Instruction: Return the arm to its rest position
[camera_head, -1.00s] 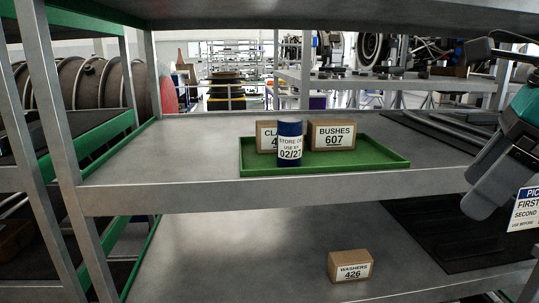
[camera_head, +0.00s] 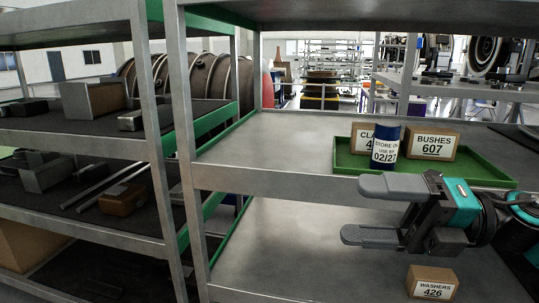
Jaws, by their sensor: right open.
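My right gripper (camera_head: 376,212) reaches in from the right in the head view. Its two grey fingers are spread apart, one above the other, and point left with nothing between them. It hangs in front of the shelf edge, below the green tray (camera_head: 345,158) in the picture. On the tray stand a blue can with a white label (camera_head: 385,148), a box marked BUSHES 607 (camera_head: 432,143) and a box partly hidden behind the can (camera_head: 361,138). My left gripper is not in view.
A WASHERS 426 box (camera_head: 432,283) sits on the lower shelf, just below my right gripper in the picture. A metal post (camera_head: 186,150) stands left of it. A left rack (camera_head: 85,135) holds several boxes and grey blocks. The lower shelf's left part is clear.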

